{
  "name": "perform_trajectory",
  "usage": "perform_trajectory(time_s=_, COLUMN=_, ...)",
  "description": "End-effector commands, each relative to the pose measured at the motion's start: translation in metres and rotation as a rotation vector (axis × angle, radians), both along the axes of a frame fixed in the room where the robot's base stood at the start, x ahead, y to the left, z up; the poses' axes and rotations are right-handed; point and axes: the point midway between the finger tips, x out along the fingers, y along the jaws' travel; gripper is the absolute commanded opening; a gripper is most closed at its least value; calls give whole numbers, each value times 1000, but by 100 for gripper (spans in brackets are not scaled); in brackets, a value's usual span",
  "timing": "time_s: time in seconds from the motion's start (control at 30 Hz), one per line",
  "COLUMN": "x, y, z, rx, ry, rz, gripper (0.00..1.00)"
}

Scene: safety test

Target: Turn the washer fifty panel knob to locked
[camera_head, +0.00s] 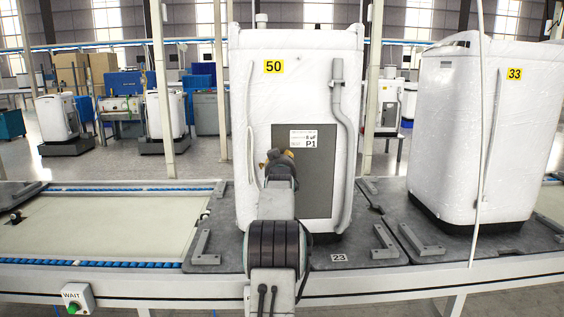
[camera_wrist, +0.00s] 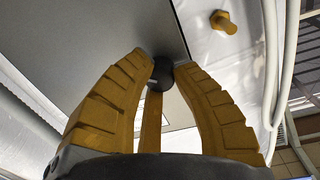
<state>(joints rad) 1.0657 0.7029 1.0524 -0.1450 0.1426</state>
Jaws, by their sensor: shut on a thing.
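The washer marked 50 (camera_head: 295,48) stands upright, wrapped in white film, in the middle of the head view. Its grey rear panel (camera_head: 318,190) carries a white label reading P1 and also fills the upper left of the wrist view (camera_wrist: 110,35). My gripper (camera_wrist: 162,65) has yellow ridged fingers closed on a dark round knob (camera_wrist: 161,76) near the panel's edge. In the head view, my arm hides the knob and most of my gripper (camera_head: 280,158). The knob's pointer and any lock marking cannot be made out.
A yellow bolt-like piece (camera_wrist: 224,22) sticks out beside the panel in the wrist view. A grey hose (camera_head: 345,150) runs down the washer's right side. Washer 33 (camera_head: 490,130) stands at right. A WAIT button box (camera_head: 77,298) is at lower left.

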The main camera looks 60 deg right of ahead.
Motion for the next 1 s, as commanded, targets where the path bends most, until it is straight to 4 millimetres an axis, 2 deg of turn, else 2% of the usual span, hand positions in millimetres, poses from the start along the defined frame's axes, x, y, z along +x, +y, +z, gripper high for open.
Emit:
perform_trajectory(time_s=0.6, x=2, y=1, z=0, rx=24, ry=-40, rz=0, gripper=0)
perform_trajectory(time_s=0.63, x=2, y=1, z=0, rx=24, ry=-40, rz=0, gripper=26)
perform_trajectory(time_s=0.93, x=1, y=1, z=0, rx=24, ry=-40, rz=-1, gripper=52)
perform_trajectory(time_s=1.0, x=1, y=0, z=0, rx=24, ry=-40, rz=-1, gripper=52)
